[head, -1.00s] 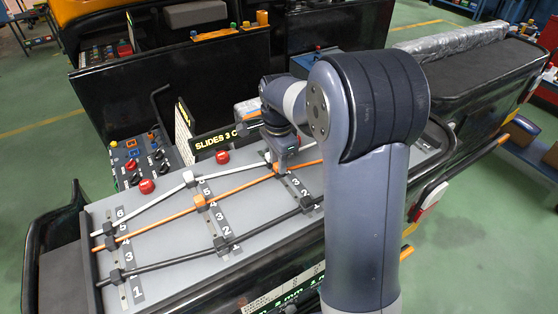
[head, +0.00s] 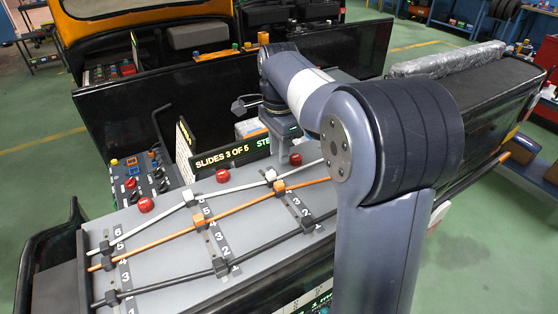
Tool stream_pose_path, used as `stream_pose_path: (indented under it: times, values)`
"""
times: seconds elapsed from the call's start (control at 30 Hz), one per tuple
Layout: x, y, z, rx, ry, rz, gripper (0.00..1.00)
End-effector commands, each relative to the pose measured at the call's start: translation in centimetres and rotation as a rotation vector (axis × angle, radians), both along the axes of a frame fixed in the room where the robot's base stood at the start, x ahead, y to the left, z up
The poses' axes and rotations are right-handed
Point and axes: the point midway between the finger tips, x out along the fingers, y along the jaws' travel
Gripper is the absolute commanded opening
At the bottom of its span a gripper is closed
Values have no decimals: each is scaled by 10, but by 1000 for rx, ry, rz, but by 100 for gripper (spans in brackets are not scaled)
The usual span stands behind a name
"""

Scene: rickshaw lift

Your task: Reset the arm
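My arm rises from the bottom right and bends over the grey panel (head: 165,245). My gripper (head: 284,127) is at the panel's far edge, above and behind the sliders, with no slider seen in it. Its fingertips are too small and dark to tell whether they are open or shut. White, orange and black rods run across the panel over numbered slots. White knobs (head: 188,195), orange knobs (head: 199,219) and black knobs (head: 220,267) sit on them. My upper arm hides the panel's right part.
Red buttons (head: 146,204) line the panel's far edge. A smaller control panel (head: 142,178) is at left. A black bench (head: 490,90) stands at right. Green floor is open at left.

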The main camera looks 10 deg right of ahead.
Motion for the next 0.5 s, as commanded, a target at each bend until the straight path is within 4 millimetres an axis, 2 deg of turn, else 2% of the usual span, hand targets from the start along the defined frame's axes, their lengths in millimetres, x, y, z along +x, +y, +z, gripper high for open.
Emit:
stream_pose_path:
  times: [0.37,0.5]
  values:
    - [0,0,3,0,1,0,31]
    - [0,0,-3,0,2,0,31]
